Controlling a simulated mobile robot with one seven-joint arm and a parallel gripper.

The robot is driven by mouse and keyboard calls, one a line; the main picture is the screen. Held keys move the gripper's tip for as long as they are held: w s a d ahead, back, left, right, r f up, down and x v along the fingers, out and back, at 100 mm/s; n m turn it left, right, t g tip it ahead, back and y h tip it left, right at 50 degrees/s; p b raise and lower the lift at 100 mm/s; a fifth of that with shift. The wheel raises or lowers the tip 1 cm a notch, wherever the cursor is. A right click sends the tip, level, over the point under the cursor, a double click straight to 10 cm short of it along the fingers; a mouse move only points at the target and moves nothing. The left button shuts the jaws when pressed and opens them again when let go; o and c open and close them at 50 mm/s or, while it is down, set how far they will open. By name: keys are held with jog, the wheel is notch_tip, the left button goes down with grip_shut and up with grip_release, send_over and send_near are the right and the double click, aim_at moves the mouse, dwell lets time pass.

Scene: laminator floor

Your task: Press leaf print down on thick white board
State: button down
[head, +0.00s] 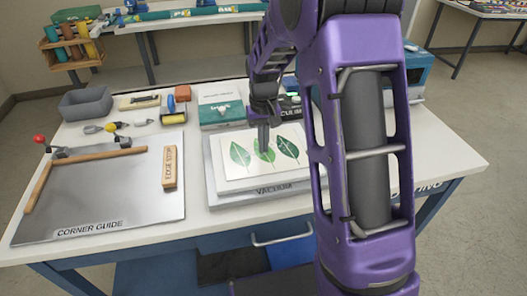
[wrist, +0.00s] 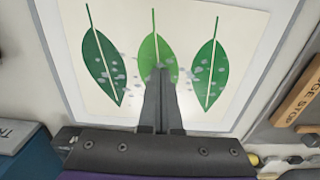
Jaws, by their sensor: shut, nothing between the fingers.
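The leaf print (head: 236,172) is a cream sheet with three green leaves. It lies on the white board (head: 222,184), which rests on the grey plate marked VACUUM (head: 262,199). In the wrist view the print (wrist: 128,22) fills the middle, and grey specks are scattered across its leaves. My gripper (head: 264,148) is shut and empty, pointing down over the print. In the wrist view its fingertips (wrist: 160,70) overlap the lower part of the middle leaf. I cannot tell whether they touch it. My gripper hides a little of the print.
A metal CORNER GUIDE plate (head: 110,205) with wooden rails and an EDGE STOP block (head: 170,167) lies left. Behind are a grey bin (head: 86,103), small tools and a green-and-white box (head: 221,112). My arm covers the right side; bare tabletop shows beyond it.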

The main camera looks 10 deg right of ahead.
jog(key=shift+s+f, duration=0.15)
jog(key=shift+f, duration=0.05)
jog(key=shift+r+p, duration=1.9)
jog(key=shift+r, duration=1.7)
